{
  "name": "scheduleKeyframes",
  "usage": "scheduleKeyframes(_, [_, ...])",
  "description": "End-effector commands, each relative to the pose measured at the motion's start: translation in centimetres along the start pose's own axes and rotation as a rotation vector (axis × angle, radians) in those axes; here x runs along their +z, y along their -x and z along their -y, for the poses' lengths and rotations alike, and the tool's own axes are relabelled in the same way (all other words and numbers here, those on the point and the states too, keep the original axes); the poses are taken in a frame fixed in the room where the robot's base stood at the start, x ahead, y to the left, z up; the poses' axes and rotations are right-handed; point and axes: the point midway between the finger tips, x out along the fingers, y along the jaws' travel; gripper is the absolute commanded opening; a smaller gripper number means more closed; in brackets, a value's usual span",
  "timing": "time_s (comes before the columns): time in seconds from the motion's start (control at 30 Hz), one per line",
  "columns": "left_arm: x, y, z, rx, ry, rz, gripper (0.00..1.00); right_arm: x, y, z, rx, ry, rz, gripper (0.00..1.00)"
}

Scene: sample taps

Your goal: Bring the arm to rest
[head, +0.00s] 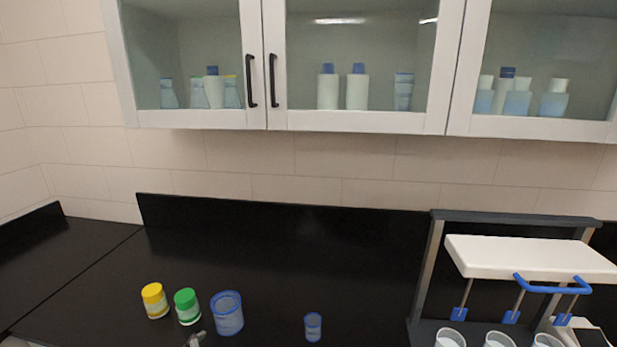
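No arm is clearly in view. A small grey piece (195,340) shows at the bottom edge, below the green-capped jar. It may be the tip of my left gripper, but too little shows to tell its state. My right gripper is not seen. A white and dark shape (580,331) at the lower right corner is cut off, and I cannot tell what it is.
A tap rack (530,258) stands right, above white cups (450,338). Glass-door cabinets (360,122) hang above.

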Motion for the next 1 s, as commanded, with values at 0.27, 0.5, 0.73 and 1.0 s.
scheduleKeyframes(0.27, [7.7, 1.9, -4.3, 0.155, 0.219, 0.264, 0.88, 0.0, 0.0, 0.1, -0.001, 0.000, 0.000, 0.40])
scheduleKeyframes(0.5, [11.1, 3.5, -6.5, 0.223, 0.318, 0.398, 0.88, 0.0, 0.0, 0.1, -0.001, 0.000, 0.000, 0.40])
scheduleKeyframes(0.73, [13.4, 5.1, -8.0, 0.270, 0.385, 0.499, 0.88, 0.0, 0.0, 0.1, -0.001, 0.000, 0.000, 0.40])
scheduleKeyframes(1.0, [15.2, 3.1, -9.3, 0.278, 0.393, 0.523, 0.88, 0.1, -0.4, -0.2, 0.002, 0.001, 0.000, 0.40])
